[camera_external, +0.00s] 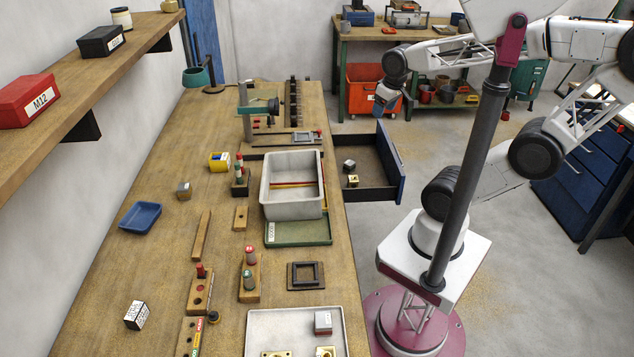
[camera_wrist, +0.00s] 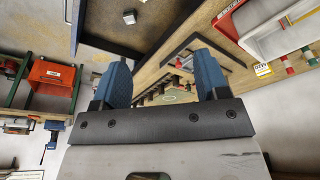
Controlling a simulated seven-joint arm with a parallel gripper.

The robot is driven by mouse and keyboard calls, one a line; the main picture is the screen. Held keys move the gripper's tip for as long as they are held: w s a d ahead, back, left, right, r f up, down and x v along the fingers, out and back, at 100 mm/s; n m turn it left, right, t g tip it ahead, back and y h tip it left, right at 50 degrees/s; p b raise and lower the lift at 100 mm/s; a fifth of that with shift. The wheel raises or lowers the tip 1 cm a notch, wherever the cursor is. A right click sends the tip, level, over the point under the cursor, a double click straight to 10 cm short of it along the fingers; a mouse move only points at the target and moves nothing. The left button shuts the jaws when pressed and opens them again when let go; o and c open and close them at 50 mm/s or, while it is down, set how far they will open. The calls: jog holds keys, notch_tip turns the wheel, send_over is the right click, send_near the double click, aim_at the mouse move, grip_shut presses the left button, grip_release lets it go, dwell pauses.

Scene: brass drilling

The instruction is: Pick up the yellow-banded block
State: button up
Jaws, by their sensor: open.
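My gripper (camera_external: 384,101) hangs in the air beyond the open drawer, left of the arm's raised links. In the wrist view, its two blue fingers (camera_wrist: 161,78) are spread apart with nothing between them. Which one is the yellow-banded block is too small to tell. One small block (camera_wrist: 129,17) shows in the wrist view, away from the fingers.
The blue-fronted drawer (camera_external: 390,160) juts from the bench's right side. A grey bin (camera_external: 292,211) stands mid-bench, with a green tray (camera_external: 300,232) before it. A grey-topped block (camera_external: 323,322) and a white labelled block (camera_external: 136,315) are near the front. The bench's left front is mostly clear.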

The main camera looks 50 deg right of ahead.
aim_at(185, 191)
jog(key=shift+o, duration=0.4)
jog(key=shift+w, duration=0.1)
jog(key=w+a+r+n+g+h, duration=0.1)
jog(key=w+a+n+h, duration=0.2)
jog(key=w, duration=0.4)
jog(key=w+a+r+n, duration=0.1)
jog(key=w+a+n, duration=0.3)
jog(key=w, duration=0.4)
jog(key=w+a+f+n+h, duration=0.35)
jog(key=w+a+n, duration=0.45)
jog(key=w+a, duration=0.6)
jog(key=w+a+f+n+t+h, duration=0.1)
jog(key=w+a+f+n+t, duration=0.2)
jog(key=a, duration=0.7)
jog(key=w+a+f+n+t+h, duration=0.1)
jog(key=w+a+f+n, duration=0.25)
jog(key=a, duration=0.65)
jog(key=a+f+n+t, duration=0.1)
jog(key=a+f+n, duration=0.1)
jog(key=a, duration=0.5)
jog(key=a+f+n+t, duration=0.2)
jog(key=a+f, duration=0.3)
jog(key=a, duration=0.1)
jog(key=a+f+n+t, duration=0.1)
jog(key=a+f+n, duration=0.1)
jog(key=a, duration=0.5)
jog(key=shift+a+f+t+h, duration=0.25)
jog(key=shift+a+f+t, duration=0.1)
jog(key=shift+f, duration=0.4)
